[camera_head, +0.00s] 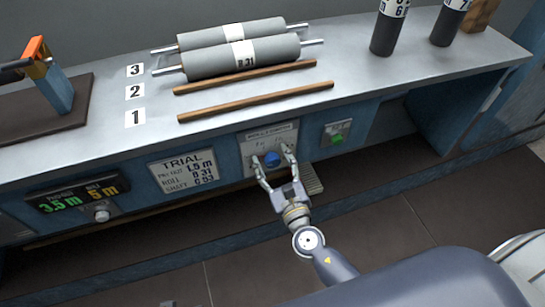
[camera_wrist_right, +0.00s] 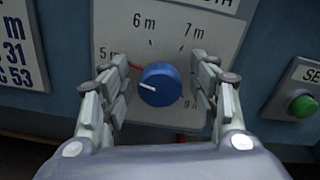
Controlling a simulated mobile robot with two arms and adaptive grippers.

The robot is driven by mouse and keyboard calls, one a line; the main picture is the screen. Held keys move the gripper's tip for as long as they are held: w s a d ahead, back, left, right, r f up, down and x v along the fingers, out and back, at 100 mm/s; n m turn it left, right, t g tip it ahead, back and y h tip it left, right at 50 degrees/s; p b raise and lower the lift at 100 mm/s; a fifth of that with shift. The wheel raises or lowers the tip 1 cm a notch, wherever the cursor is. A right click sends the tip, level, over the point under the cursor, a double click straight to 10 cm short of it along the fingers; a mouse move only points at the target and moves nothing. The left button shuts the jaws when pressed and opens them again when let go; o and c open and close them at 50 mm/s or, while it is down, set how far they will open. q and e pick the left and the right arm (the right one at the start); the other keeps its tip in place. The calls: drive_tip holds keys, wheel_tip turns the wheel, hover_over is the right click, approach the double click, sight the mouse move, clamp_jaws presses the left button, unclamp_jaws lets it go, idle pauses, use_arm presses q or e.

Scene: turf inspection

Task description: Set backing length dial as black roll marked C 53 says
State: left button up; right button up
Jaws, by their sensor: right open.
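The backing length dial is a blue knob (camera_head: 272,158) on a pale plate on the bench front. In the right wrist view the blue knob (camera_wrist_right: 160,84) has a white pointer facing left, near the 5 m mark; 6 m and 7 m are above. My right gripper (camera_head: 273,168) is open, its fingers on either side of the knob; contact cannot be told. Two black rolls stand upright at the top right, a left one (camera_head: 386,35) and a right one (camera_head: 446,27). Their white labels are cut off by the frame, so C 53 cannot be made out.
A TRIAL placard (camera_head: 184,170) reads 1.5 m, B 31 and C 53. A display (camera_head: 77,196) shows 3.5 m and 5 m, with a small knob (camera_head: 101,213) below. A green button (camera_head: 337,138) is right of the dial. Grey rollers (camera_head: 240,57) lie on the bench.

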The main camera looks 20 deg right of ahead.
drive_tip(key=shift+w, duration=0.35)
drive_tip(key=c, duration=1.1)
